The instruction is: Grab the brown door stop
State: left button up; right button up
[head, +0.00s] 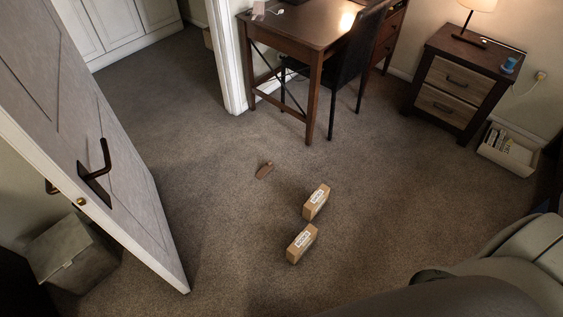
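Neither of my grippers shows in the head view.
Two cardboard boxes (316,201) (302,243) stand on the carpet right of and below the door stop. The open door (95,150) is at left, with a grey bin (72,255) behind it. A desk (310,25), chair (345,60) and nightstand (455,85) line the back.

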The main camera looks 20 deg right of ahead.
aim_at(266, 168)
jog(key=i+l+u, duration=0.1)
jog(key=l, duration=0.7)
jog(key=i+l, duration=0.15)
jog(key=l, duration=0.7)
jog(key=i+l+u, duration=0.15)
jog(key=l, duration=0.7)
